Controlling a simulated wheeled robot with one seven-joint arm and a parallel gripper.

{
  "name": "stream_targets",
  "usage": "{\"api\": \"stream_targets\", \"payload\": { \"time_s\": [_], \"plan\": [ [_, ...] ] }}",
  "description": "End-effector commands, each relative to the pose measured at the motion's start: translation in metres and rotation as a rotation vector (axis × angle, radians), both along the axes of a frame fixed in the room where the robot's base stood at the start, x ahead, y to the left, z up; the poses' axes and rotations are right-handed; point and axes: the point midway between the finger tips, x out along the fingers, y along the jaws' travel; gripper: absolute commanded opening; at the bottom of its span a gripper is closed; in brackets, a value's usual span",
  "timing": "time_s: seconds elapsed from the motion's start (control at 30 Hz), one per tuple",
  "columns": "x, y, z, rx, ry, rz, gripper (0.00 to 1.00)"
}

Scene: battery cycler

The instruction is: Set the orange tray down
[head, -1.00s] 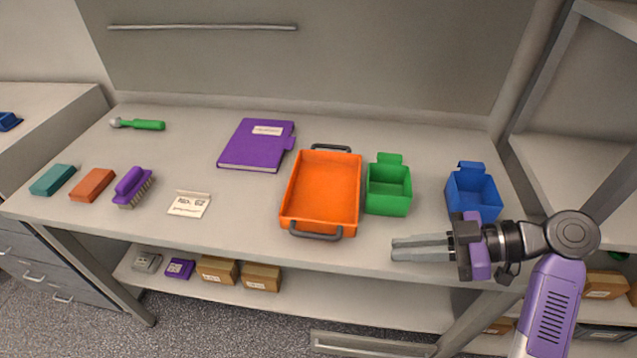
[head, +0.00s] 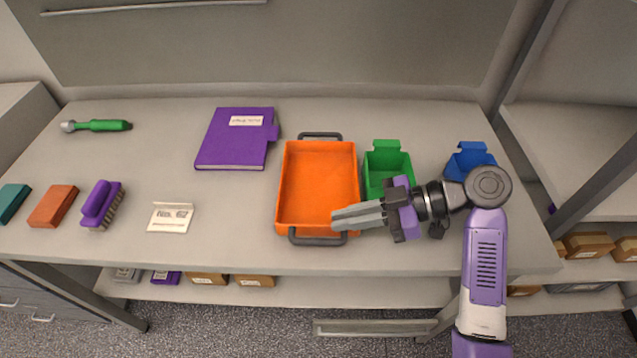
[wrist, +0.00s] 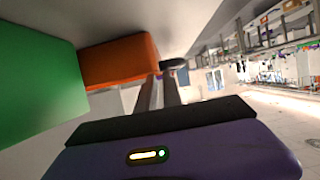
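The orange tray (head: 318,180), shallow and rectangular with dark handles at its far and near ends, sits flat on the bench. The near handle (head: 317,239) juts toward the bench's front edge. My gripper (head: 334,218) comes in from the right, with its fingertips over the tray's near right corner in the head view. Its two fingers show a narrow gap with nothing held between them. In the wrist view the fingertips (wrist: 160,82) point toward the tray's orange side (wrist: 118,61) and a dark handle end (wrist: 174,64). Whether they touch the tray is unclear.
A green bin (head: 387,165) stands close to the tray's right, and a blue bin (head: 468,160) is farther right, partly behind my arm. A purple notebook (head: 236,140) and a white label card (head: 171,217) lie left of the tray. The bench's front edge is near.

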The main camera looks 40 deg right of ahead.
Motion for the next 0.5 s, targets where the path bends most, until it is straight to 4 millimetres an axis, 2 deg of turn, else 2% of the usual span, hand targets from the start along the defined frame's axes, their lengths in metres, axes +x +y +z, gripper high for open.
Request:
{"api": "stream_targets", "payload": {
  "time_s": [0.17, 0.5],
  "plan": [
    [0.005, 0.009, -0.004, 0.000, 0.002, 0.000, 0.10],
    [0.027, 0.041, -0.020, 0.000, 0.002, 0.000, 0.10]
  ]
}}
